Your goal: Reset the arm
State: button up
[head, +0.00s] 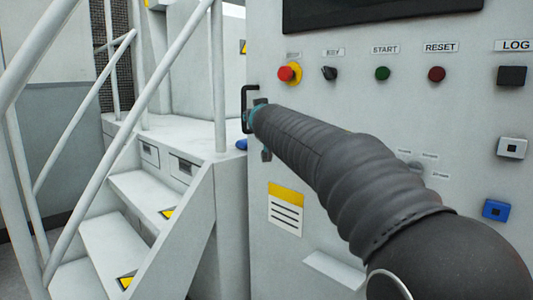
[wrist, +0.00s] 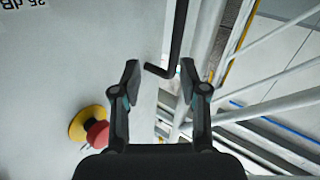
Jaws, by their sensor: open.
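My arm (head: 345,175) wears a dark ribbed sleeve and reaches from the lower right across the front of a light grey control cabinet. My gripper (head: 254,113) is at the cabinet's left edge, partly hidden behind the arm. In the wrist view my gripper (wrist: 159,80) is open, with its two fingers apart and nothing clasped.
A red emergency stop (head: 288,72) on a yellow base is near the gripper. START (head: 382,73) and RESET (head: 437,73) buttons, a black switch (head: 329,73) and a blue button (head: 495,210) are on the panel. White stairs with railings (head: 160,90) stand left.

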jog(key=s+d+f+g+h, duration=0.25)
jog(key=s+d+f, duration=0.25)
jog(key=f, duration=0.5)
jog(key=s+d+f+g+h, duration=0.2)
jog(key=s+d+f+g, duration=0.25)
jog(key=f, duration=0.55)
jog(key=s+d+f+m+g, duration=0.1)
jog(key=s+d+f, duration=0.2)
jog(key=s, duration=0.9)
jog(key=s+d+f+m+g, duration=0.1)
jog(key=s+d+f, duration=0.3)
jog(key=s, duration=0.8)
jog(key=s+d+f+m+g+y, duration=0.1)
jog(key=s+d+f+g, duration=0.1)
jog(key=s+d+f, duration=0.2)
jog(key=shift+s+d+f+m+g, duration=0.25)
jog(key=shift+s+f, duration=1.25)
jog(key=shift+s, duration=2.8)
jog(key=shift+a, duration=0.1)
